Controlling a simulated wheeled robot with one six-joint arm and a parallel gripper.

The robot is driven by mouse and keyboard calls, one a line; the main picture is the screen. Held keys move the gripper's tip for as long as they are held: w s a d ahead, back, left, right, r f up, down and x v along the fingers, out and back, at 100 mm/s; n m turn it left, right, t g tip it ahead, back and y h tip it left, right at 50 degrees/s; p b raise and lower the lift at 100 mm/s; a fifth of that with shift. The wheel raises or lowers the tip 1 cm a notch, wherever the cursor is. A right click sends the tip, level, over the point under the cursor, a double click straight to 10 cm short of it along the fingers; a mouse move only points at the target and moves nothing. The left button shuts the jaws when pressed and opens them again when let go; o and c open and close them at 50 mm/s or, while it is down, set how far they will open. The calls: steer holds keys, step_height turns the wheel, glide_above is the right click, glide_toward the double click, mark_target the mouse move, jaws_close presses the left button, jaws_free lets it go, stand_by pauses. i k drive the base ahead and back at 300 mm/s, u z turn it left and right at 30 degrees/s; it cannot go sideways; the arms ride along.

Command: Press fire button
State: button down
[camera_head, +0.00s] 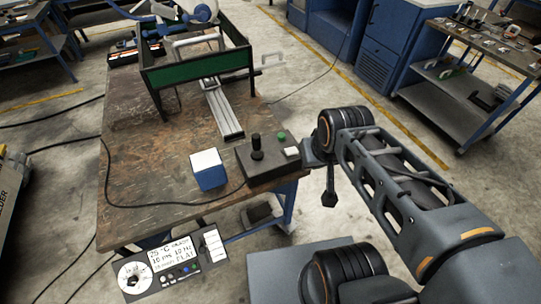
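A dark control box (268,160) sits at the right front edge of the wooden table. It carries an upright black joystick (256,147), a small green button (281,136) and a pale button or plate (292,152). I cannot read any label that marks the fire button. My gripper (330,199) appears as a small dark shape below my wrist, right of the box and beyond the table edge. It looks apart from the box. Its fingers are too small and dark to tell whether they are open or shut.
A blue and white cube (208,169) stands left of the box. A green-panelled frame (197,72) and a metal rail (222,108) stand behind on the wooden table (140,185). A black cable runs across the tabletop. A display panel (174,263) is at the front.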

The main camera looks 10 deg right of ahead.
mark_target(282, 136)
steer(key=u, duration=0.8)
steer(key=i, duration=0.4)
steer(key=z, duration=0.5)
